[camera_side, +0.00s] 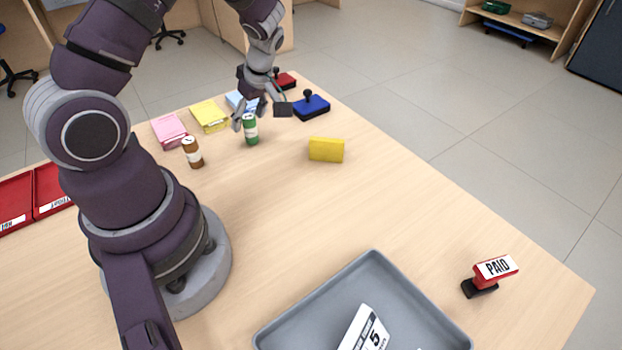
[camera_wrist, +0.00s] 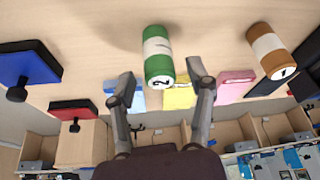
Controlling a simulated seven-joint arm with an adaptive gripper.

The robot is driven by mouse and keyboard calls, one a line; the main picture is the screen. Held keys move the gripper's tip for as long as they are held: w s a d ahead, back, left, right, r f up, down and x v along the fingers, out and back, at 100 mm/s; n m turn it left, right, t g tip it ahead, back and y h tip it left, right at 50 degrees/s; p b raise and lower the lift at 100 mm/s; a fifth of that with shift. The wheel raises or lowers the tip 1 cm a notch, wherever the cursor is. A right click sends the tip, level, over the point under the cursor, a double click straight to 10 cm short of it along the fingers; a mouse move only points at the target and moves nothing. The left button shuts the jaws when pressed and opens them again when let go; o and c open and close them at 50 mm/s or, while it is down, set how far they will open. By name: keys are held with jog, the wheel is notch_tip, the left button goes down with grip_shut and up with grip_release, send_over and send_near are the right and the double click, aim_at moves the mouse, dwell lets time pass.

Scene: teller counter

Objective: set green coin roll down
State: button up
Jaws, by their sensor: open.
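The green coin roll (camera_side: 251,133) with a white band stands upright on the table (camera_side: 258,205) toward the far end. My gripper (camera_side: 250,113) is open just above and behind it, with no finger visibly closed on it. In the wrist view, the green coin roll (camera_wrist: 157,62), its end marked 2, lies just beyond and between the spread fingertips of my gripper (camera_wrist: 160,82). A gap shows at the fingers.
A brown coin roll (camera_side: 193,152) stands to the left. Pink (camera_side: 169,131), yellow (camera_side: 210,116) and light blue note stacks lie behind. A blue stamp pad (camera_side: 311,107) and yellow block (camera_side: 326,150) are to the right. A grey tray (camera_side: 290,318) and PAID stamp (camera_side: 490,274) are nearer.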

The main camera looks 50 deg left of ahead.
jog(key=v, duration=1.1)
jog(key=s+d+r+m+t+h, duration=0.2)
jog(key=s+d+r+m+t, duration=0.1)
jog(key=d+m, duration=0.4)
jog(key=s+d+r+m+t+h, duration=0.2)
jog(key=d+m, duration=0.4)
jog(key=m, duration=0.8)
jog(key=shift+s+d+r+t, duration=0.4)
jog(key=shift+s+r+t, duration=0.55)
jog(key=shift+s, duration=0.2)
